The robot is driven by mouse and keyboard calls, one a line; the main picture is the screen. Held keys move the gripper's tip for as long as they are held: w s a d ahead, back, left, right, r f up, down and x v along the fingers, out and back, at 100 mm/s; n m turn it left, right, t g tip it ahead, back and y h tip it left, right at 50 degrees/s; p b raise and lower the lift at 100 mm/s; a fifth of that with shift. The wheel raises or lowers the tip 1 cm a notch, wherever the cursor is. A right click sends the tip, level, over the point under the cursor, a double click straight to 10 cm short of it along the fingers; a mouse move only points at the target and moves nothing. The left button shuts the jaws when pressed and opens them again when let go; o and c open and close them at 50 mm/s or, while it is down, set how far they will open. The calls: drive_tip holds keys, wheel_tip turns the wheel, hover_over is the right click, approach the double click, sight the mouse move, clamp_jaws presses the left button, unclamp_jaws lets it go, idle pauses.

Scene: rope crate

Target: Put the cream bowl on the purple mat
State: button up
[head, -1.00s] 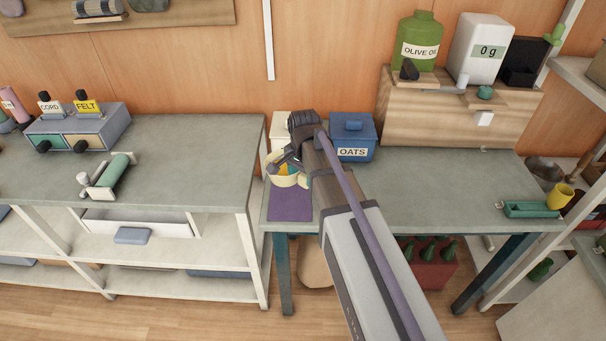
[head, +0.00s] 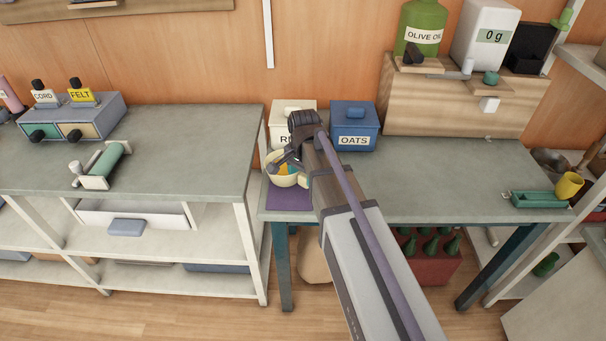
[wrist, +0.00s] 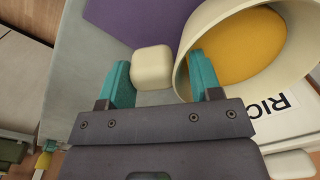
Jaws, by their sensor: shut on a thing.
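The purple mat (wrist: 140,18) shows at the top. I cannot tell whether the bowl touches it.
A cream rice bin (head: 283,120) and a blue oats bin (head: 353,122) stand close behind the bowl. A separate bench (head: 190,165) stands left.

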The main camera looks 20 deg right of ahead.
drive_tip(key=shift+f, duration=0.3)
drive_tip(key=o, duration=1.3)
wheel_tip(320, 180, up, 11)
drive_tip(key=p, duration=1)
drive_tip(key=shift+s, duration=0.1)
drive_tip(key=shift+f, duration=0.1)
